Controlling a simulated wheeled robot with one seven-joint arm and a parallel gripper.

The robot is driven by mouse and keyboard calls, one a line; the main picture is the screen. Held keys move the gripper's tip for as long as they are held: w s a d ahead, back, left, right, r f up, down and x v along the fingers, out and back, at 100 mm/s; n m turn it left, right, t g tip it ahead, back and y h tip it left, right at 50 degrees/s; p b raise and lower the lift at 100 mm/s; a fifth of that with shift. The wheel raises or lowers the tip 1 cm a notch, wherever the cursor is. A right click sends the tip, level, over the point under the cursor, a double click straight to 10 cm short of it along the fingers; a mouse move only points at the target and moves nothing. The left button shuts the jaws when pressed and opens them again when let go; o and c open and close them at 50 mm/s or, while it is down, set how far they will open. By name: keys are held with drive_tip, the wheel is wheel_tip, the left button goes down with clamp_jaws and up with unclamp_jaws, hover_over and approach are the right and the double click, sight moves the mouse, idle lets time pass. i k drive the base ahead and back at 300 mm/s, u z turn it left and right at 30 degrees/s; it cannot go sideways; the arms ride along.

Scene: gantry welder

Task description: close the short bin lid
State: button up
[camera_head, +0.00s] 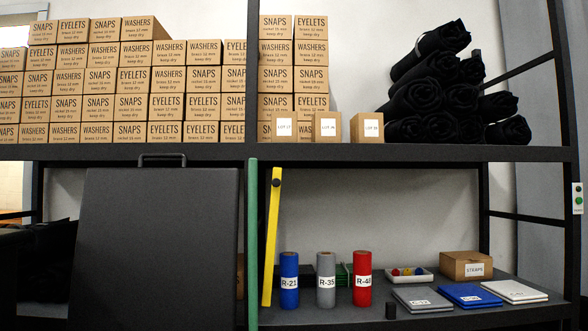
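A large dark grey flat panel (158,245) stands upright, leaning slightly, at the lower left in the head view. It has a black handle (162,159) on its top edge. It looks like a raised lid, but I cannot tell for sure that it is the short bin lid. Its lower edge and any bin below it are out of the picture. My gripper is not in view.
A black shelf rack (420,153) stands behind, with stacked cartons (135,78) and black rolls (440,90) on top. A green upright bar (252,245) and a yellow bar (271,235) stand right of the panel. Labelled rolls (326,280) stand on the lower shelf.

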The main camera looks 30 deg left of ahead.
sight(156, 248)
drive_tip(key=z, duration=0.25)
drive_tip(key=i, duration=0.25)
drive_tip(key=u, duration=1)
drive_tip(key=i, duration=1)
drive_tip(key=u, duration=1.05)
